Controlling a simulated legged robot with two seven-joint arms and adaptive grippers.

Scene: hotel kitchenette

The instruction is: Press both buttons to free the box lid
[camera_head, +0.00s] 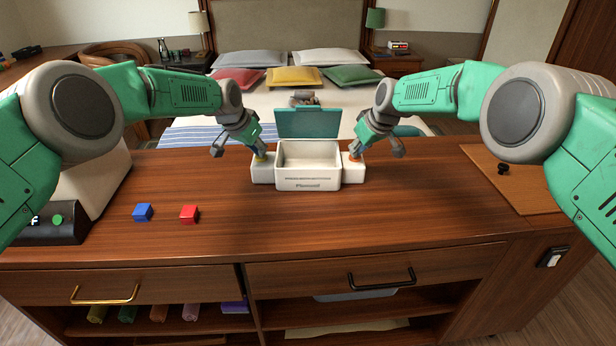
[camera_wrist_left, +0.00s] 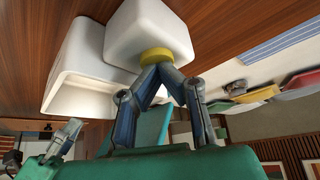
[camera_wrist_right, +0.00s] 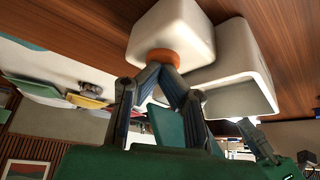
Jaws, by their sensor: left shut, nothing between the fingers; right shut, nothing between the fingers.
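The white box (camera_head: 309,184) stands on the wooden counter with its teal lid (camera_head: 309,123) raised open at the back. A white block on each side of the box carries a button. My left gripper (camera_head: 259,154) is shut and empty, its fingertips at the yellow button (camera_head: 261,158) on the left block. In the left wrist view the tips touch or nearly touch the yellow button (camera_wrist_left: 156,56). My right gripper (camera_head: 355,154) is shut and empty, its tips at the orange button (camera_head: 355,158); the right wrist view shows them on or just at the orange button (camera_wrist_right: 163,57).
A blue cube (camera_head: 142,212) and a red cube (camera_head: 189,214) lie on the counter at the left. A dark panel with a green button (camera_head: 57,220) is at the far left. A brown board (camera_head: 520,180) lies at the right. The counter front is clear.

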